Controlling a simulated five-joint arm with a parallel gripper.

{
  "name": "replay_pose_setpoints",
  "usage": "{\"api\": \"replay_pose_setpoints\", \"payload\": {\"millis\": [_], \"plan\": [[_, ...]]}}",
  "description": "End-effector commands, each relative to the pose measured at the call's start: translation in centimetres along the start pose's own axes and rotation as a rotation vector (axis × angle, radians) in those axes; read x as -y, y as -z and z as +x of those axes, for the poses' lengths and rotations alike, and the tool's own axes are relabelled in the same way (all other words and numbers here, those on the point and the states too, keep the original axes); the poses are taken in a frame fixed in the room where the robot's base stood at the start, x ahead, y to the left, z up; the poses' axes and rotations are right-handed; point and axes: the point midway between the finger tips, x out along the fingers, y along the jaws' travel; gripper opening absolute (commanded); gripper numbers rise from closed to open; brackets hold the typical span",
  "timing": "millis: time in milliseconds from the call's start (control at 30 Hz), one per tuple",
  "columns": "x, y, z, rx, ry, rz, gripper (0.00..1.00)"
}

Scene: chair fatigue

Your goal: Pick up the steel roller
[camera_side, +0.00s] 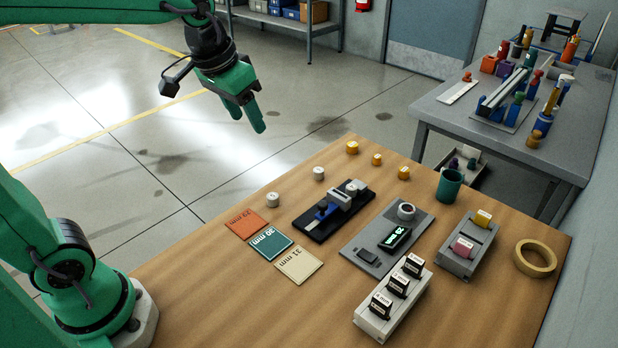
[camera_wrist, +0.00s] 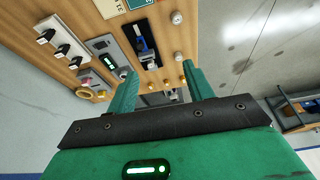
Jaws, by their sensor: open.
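Two silver-grey short cylinders stand on the wooden table, a nearer one (camera_side: 272,199) and a farther one (camera_side: 318,173); which of them is the steel roller I cannot tell. A grey cylinder (camera_wrist: 176,17) also shows near the top of the wrist view. Several yellow, brass-like cylinders (camera_side: 351,147) stand near the table's far edge. My green gripper (camera_side: 248,118) hangs in the air beyond the table's far left edge, above and apart from the cylinders. In the wrist view its fingers (camera_wrist: 160,70) are spread with nothing between them.
A black fixture with a blue slide (camera_side: 325,209) sits mid-table. Coloured mm cards (camera_side: 270,243) lie left of it. A grey device with a display (camera_side: 376,250), a block with labelled pieces (camera_side: 388,310), a teal cup (camera_side: 449,184) and a tape roll (camera_side: 534,258) stand right. The front left is clear.

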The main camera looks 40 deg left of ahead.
Motion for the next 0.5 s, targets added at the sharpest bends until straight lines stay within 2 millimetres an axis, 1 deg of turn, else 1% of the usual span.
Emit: {"api": "replay_pose_setpoints", "payload": {"millis": [33, 100, 267, 500], "plan": [[-0.2, 1.1, 0.6, 0.015, -0.001, 0.003, 0.52], [-0.5, 2.4, 1.2, 0.032, -0.003, 0.006, 0.52], [-1.1, 5.2, 3.0, 0.069, -0.005, 0.012, 0.52], [-2.2, 9.0, 6.5, 0.125, -0.007, 0.022, 0.52]]}}
